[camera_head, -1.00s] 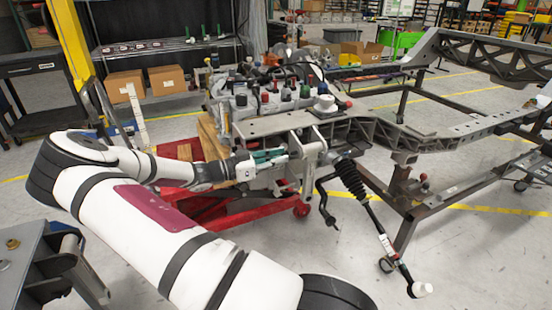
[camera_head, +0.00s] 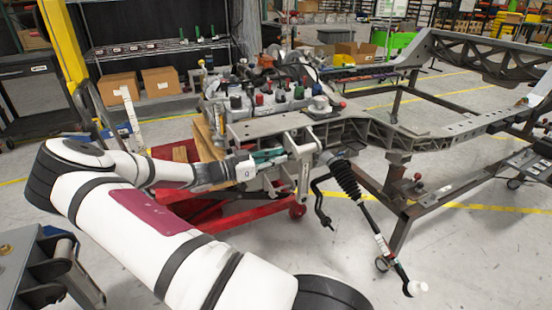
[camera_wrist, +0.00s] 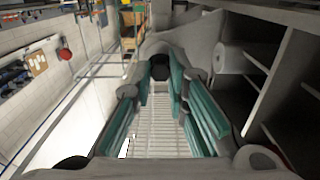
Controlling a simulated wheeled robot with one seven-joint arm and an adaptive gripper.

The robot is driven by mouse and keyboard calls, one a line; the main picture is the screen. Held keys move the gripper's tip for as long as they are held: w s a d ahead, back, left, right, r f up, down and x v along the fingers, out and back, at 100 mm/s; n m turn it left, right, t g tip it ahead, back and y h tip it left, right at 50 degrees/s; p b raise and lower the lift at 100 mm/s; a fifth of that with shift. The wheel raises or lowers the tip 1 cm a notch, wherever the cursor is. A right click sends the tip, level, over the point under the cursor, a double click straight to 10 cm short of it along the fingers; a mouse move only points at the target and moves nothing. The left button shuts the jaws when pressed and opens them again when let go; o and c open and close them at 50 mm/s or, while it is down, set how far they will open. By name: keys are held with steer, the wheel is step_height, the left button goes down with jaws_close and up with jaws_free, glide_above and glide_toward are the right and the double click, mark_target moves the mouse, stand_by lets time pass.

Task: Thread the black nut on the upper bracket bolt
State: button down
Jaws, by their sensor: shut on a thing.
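My gripper (camera_head: 283,153) is at the left side of the grey bracket (camera_head: 305,165) on the chassis. In the wrist view, the teal fingers of my gripper (camera_wrist: 161,78) are closed in on the black nut (camera_wrist: 160,67), a small dark piece at their tips. The grey bracket (camera_wrist: 205,38) rises directly beyond the nut in that view. The nut is too small to make out in the head view. The upper bolt is hidden behind the nut and fingers, so I cannot tell whether the nut touches it or is around it.
The chassis frame (camera_head: 440,150) extends to the right. A black ribbed boot with a rod (camera_head: 345,180) hangs right of the bracket. A red cart (camera_head: 230,210) stands below my gripper. A grey table (camera_head: 25,265) is at lower left. The floor at lower right is mostly clear.

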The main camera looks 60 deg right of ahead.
steer(key=shift+s+d, duration=0.2)
steer(key=shift+d, duration=0.1)
stand_by(0.6)
steer(key=shift+d+m+b, duration=0.1)
steer(key=shift+m+b, duration=1.6)
steer(key=shift+m, duration=1.7)
